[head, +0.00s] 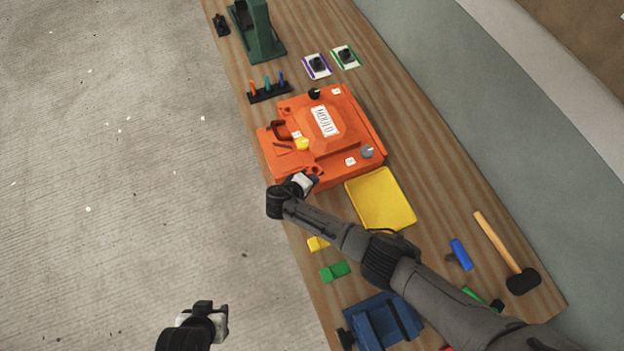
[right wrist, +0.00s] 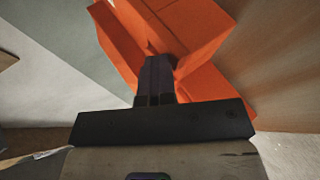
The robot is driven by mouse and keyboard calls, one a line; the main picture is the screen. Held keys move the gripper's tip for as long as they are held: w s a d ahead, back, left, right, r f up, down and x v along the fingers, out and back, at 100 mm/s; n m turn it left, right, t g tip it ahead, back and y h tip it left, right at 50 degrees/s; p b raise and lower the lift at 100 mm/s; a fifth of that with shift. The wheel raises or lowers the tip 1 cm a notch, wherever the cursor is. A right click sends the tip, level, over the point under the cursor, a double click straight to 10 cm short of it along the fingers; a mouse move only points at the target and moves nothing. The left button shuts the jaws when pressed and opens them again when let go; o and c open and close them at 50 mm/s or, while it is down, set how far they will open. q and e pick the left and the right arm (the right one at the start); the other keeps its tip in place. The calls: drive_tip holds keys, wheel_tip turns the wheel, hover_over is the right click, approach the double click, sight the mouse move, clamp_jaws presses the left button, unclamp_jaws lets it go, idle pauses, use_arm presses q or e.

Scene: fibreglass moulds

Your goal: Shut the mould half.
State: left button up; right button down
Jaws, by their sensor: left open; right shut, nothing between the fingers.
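The orange mould (head: 335,125) sits on the wooden bench, with its upper half, marked MOULD, lying over the lower half. I cannot tell whether a gap is left between the halves. A dark handle (head: 280,129) is on its left side, and yellow and grey knobs are on top. My right gripper (head: 313,178) is shut and empty at the mould's near edge. In the right wrist view its fingertips (right wrist: 158,72) overlap the orange mould (right wrist: 195,40); contact is unclear. My left gripper (head: 222,310) is open and empty, over the floor left of the bench.
A yellow tray (head: 381,199) lies close to the mould's near right. A blue vise-like block (head: 380,322), green and yellow blocks and a mallet (head: 508,252) are nearer. A small rack (head: 269,92), two cards and a green stand (head: 258,35) are beyond the mould.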

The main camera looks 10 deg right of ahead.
drive_tip(key=shift+s+d+f, duration=0.25)
drive_tip(key=shift+d+f, duration=0.05)
drive_tip(key=shift+f, duration=0.35)
drive_tip(key=r+p, duration=0.5)
drive_tip(key=shift+w+a+r, duration=0.15)
drive_tip(key=shift+a+r, duration=0.05)
drive_tip(key=shift+r, duration=0.05)
drive_tip(key=f+b+v, duration=0.1)
drive_tip(key=v, duration=0.9)
drive_tip(key=shift+a, duration=0.4)
